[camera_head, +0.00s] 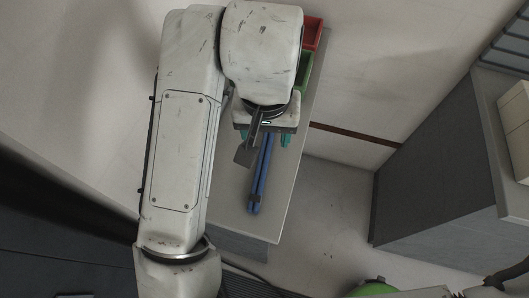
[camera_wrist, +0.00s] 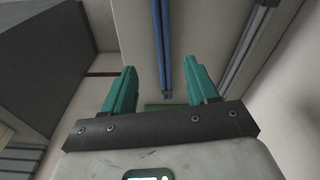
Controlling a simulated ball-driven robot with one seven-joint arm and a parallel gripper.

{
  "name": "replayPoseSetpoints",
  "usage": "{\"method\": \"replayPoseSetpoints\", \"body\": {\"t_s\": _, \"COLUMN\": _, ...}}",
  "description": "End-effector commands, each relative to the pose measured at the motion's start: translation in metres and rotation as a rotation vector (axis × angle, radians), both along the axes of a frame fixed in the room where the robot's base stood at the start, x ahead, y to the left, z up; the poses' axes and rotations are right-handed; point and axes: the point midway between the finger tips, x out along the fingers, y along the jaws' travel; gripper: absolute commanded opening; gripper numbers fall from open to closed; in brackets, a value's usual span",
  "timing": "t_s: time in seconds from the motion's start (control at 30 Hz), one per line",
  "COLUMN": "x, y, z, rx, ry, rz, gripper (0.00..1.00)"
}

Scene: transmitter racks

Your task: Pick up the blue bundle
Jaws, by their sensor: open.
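The blue bundle (camera_head: 261,178) is several long, thin blue rods lying lengthwise on a grey bench (camera_head: 283,205), with a dark band near its front end. Its far end is hidden under my gripper (camera_head: 264,137) in the head view. In the wrist view the bundle (camera_wrist: 163,45) runs between the two teal fingers of my gripper (camera_wrist: 160,68). The fingers are apart, one on each side of the bundle, with gaps visible. I cannot tell the exact height of the fingertips above the bench.
A red bin (camera_head: 312,34) and a green bin (camera_head: 304,72) stand at the bench's far end. A grey cabinet (camera_head: 430,165) stands to the right, across open floor. The bench's near end is clear.

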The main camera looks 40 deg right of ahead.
Motion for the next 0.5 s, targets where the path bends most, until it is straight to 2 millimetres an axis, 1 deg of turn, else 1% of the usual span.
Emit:
{"method": "replayPoseSetpoints", "body": {"t_s": 0.03, "x": 0.0, "y": -0.001, "z": -0.01, "rx": -0.004, "ry": 0.002, "rz": 0.003, "gripper": 0.58}}
{"method": "replayPoseSetpoints", "body": {"t_s": 0.1, "x": 0.002, "y": -0.003, "z": -0.02, "rx": -0.004, "ry": 0.001, "rz": 0.002, "gripper": 0.58}}
{"method": "replayPoseSetpoints", "body": {"t_s": 0.2, "x": 0.003, "y": -0.003, "z": -0.03, "rx": -0.004, "ry": -0.001, "rz": 0.001, "gripper": 0.58}}
{"method": "replayPoseSetpoints", "body": {"t_s": 0.37, "x": 0.005, "y": -0.004, "z": -0.039, "rx": -0.003, "ry": -0.001, "rz": 0.002, "gripper": 0.58}}
{"method": "replayPoseSetpoints", "body": {"t_s": 0.5, "x": 0.01, "y": -0.006, "z": -0.057, "rx": -0.007, "ry": 0.001, "rz": 0.002, "gripper": 0.58}}
